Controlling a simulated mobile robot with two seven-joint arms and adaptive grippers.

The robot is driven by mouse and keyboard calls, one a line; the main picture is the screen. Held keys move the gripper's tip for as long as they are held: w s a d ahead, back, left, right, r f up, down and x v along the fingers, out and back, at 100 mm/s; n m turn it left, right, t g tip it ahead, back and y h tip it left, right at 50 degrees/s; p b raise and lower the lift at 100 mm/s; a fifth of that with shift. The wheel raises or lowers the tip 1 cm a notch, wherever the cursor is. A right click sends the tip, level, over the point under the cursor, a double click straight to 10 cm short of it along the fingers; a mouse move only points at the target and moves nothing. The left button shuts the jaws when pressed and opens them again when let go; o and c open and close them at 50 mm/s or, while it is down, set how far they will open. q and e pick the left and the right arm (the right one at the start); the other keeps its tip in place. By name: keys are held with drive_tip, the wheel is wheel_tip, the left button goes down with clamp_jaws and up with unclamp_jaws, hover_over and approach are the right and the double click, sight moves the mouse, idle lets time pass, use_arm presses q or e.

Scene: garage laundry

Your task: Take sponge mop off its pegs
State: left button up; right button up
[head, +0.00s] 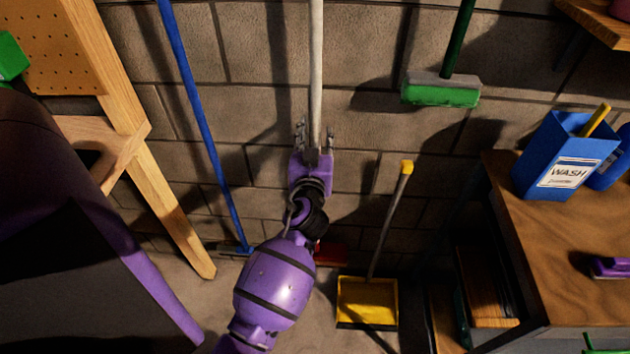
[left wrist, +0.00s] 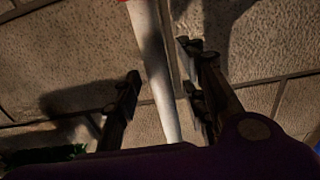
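A long pale handle (head: 316,70) runs down the block wall from the top middle of the head view. My left gripper (head: 315,137) reaches up to it with one finger on each side. In the left wrist view, the fingers (left wrist: 163,85) stand apart, with the pale handle (left wrist: 152,65) between them and gaps showing on both sides. A red head (head: 330,253) shows low behind my arm, in line with this handle. A green block-shaped head (head: 440,92) on a dark green handle hangs at upper right. I cannot tell for certain which is the sponge mop; no pegs show clearly.
A blue-handled tool (head: 197,110) leans left of my arm. A yellow dustpan (head: 367,302) with an upright handle stands on the floor to the right. A wooden worktop (head: 560,240) holds a blue WASH box (head: 563,150). A wooden frame (head: 150,165) stands at left.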

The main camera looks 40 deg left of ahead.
use_arm(q)
drive_tip(key=shift+w+a, duration=0.25)
drive_tip(key=shift+w, duration=0.15)
drive_tip(key=shift+c, duration=0.3)
clamp_jaws()
drive_tip(key=shift+r, duration=0.1)
